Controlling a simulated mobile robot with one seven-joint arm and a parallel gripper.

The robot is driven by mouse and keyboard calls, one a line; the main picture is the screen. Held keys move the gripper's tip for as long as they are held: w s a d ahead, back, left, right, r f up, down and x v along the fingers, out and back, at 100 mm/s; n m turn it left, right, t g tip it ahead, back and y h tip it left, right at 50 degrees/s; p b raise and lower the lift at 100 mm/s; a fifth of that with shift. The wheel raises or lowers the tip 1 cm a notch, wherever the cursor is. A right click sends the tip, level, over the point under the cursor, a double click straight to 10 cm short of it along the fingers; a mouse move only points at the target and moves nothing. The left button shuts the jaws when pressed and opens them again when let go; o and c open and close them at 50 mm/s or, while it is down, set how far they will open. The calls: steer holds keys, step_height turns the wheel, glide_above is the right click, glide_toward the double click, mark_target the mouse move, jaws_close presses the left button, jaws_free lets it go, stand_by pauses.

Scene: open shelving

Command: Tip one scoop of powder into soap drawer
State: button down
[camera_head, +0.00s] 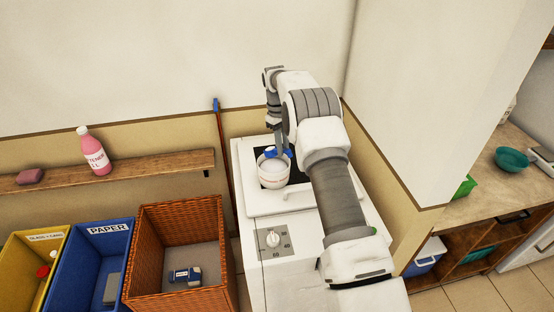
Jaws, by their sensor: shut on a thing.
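A white washing machine (292,255) with a dial (272,239) stands below my arm. My gripper (279,151) points down at its back part and is shut on a small blue thing (271,153), perhaps the scoop. A white tub (270,174) with a thin red band sits right under the fingers, over a dark square area on the machine's top. Whether the scoop touches the tub, and whether powder is in it, I cannot tell. I cannot make out the soap drawer for sure. My arm covers the machine's right side.
A wooden shelf (135,167) on the left wall holds a pink bottle (95,153) and a reddish block (30,176). Below are a yellow bin (22,262), a blue paper bin (72,275) and a wicker basket (150,235). A blue-topped pole (221,140) stands left of the machine. A wall is close right.

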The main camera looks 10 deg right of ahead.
steer(key=shift+r+p, duration=1.75)
steer(key=shift+r, duration=1.25)
steer(key=shift+f, duration=0.1)
